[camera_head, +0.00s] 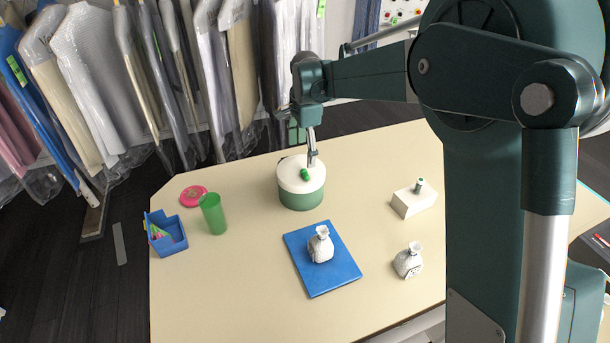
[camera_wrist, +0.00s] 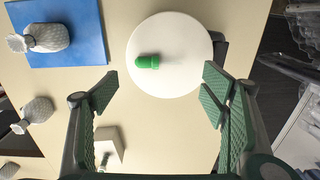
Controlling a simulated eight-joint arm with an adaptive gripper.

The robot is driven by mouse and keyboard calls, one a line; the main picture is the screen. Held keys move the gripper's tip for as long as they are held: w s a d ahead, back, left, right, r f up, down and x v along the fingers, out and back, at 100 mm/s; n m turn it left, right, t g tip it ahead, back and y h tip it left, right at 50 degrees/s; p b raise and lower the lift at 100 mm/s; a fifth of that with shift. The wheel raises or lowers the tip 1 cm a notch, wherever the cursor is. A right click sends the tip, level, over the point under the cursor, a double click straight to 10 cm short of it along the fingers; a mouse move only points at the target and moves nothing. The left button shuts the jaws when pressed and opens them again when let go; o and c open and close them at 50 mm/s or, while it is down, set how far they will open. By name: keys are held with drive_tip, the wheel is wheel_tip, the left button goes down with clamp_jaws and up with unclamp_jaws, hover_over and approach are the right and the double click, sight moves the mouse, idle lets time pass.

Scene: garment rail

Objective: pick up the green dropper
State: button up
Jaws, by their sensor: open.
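The green dropper (camera_head: 305,174) lies on the white lid of a round green-and-white box (camera_head: 301,198). It also shows in the wrist view as a small green piece (camera_wrist: 148,62) on the white disc (camera_wrist: 185,80), lying on its side. My gripper (camera_head: 312,160) is above the lid, close to the dropper in the head view. In the wrist view my gripper (camera_wrist: 157,95) has its two fingers wide apart, with nothing between them. The dropper lies beyond the fingertips, left of the middle of the lid.
A blue board (camera_head: 340,272) with a white vase stands in front of the box; another vase (camera_head: 408,262) is to its right. A white block (camera_head: 414,202) carries a small green-topped piece. A green cup (camera_head: 213,214), pink disc (camera_head: 193,196) and blue bin (camera_head: 168,240) are left. Garments hang behind.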

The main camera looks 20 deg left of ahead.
sight(303, 170)
drive_tip(key=shift+f, duration=1.25)
drive_tip(key=shift+f, duration=0.1)
drive_tip(key=shift+a+f+p, duration=0.2)
drive_tip(key=shift+f+p, duration=0.1)
drive_tip(key=shift+f, duration=2.2)
drive_tip(key=shift+c, duration=0.5)
drive_tip(key=c, duration=1.6)
